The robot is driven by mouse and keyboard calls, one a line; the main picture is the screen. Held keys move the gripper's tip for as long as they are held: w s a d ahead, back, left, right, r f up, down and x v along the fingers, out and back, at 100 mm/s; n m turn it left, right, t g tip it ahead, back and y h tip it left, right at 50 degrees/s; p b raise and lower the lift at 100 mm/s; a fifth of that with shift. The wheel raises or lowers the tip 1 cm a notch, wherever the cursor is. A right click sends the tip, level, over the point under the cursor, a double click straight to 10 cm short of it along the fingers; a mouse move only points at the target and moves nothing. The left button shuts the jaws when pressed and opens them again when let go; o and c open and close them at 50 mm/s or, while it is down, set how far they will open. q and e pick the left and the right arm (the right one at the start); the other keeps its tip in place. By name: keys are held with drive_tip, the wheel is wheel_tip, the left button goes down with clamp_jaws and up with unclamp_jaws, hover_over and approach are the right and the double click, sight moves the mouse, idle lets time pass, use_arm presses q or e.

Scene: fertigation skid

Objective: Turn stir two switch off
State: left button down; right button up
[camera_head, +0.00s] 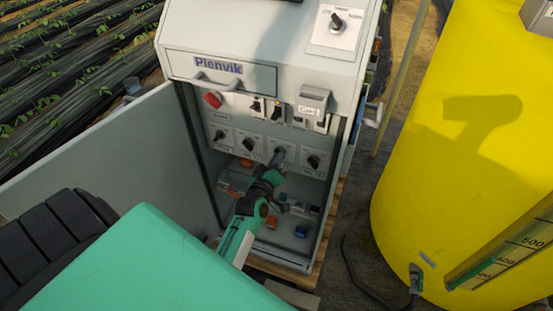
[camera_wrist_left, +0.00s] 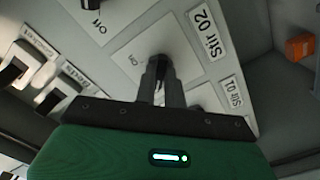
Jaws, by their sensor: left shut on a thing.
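The stir two switch is a dark rotary knob on a pale square plate (camera_wrist_left: 126,50), in the left wrist view, beside a label reading Stir 02 (camera_wrist_left: 203,32). My left gripper (camera_wrist_left: 159,80) is shut on this knob, with its fingers covering most of it. In the head view my left gripper (camera_head: 277,160) reaches into the open cabinet (camera_head: 190,40) at the third knob from the left in a row. The knob's pointing direction is hidden by the fingers. My right gripper is not in view.
Another knob (camera_head: 313,161) is right of the gripper, and two more are left of it. A Stir 01 label (camera_wrist_left: 232,92) is close by. The open cabinet door (camera_head: 110,155) stands at left. A yellow tank (camera_head: 450,130) stands at right.

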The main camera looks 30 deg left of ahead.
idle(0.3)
use_arm(q)
drive_tip(key=c, duration=1.5)
unclamp_jaws()
drive_tip(key=shift+b+v, duration=0.65)
drive_tip(key=shift+v, duration=6.25)
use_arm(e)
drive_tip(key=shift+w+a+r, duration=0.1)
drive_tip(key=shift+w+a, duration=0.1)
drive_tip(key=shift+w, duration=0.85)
use_arm(q)
drive_tip(key=shift+d, duration=0.1)
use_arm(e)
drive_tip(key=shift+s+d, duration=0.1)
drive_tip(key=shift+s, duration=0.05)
